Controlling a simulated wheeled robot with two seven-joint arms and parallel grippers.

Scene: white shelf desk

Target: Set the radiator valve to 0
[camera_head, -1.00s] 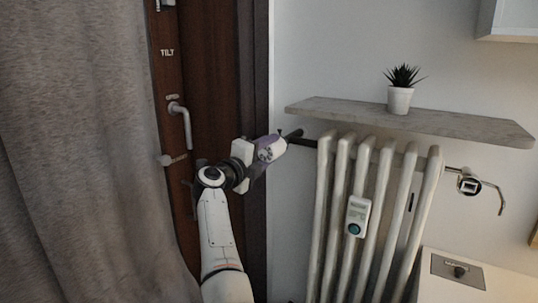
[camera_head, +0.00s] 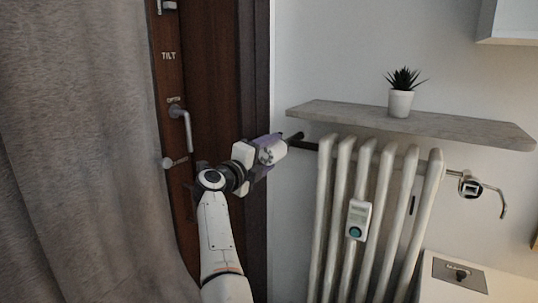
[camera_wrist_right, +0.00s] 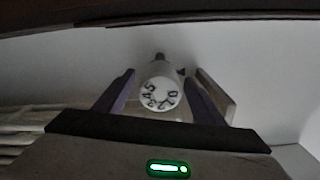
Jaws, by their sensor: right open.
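The white radiator valve knob (camera_wrist_right: 158,95) shows in the right wrist view, with dark numbers around its face, among them 0, 2, 3, 4 and 5. The 0 is toward the right side of the face. My right gripper (camera_wrist_right: 163,92) is open, with one purple finger on each side of the knob and visible gaps between. In the head view my right gripper (camera_head: 282,146) is at the left end of the radiator, by the dark pipe (camera_head: 303,141), and hides the knob. My left gripper is out of view.
The white ribbed radiator (camera_head: 345,190) carries a small device (camera_head: 358,219) on its front. A grey shelf (camera_head: 440,124) with a potted plant (camera_head: 400,102) runs above it. A brown door or window frame (camera_head: 225,90) and grey curtain (camera_head: 80,160) are at left.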

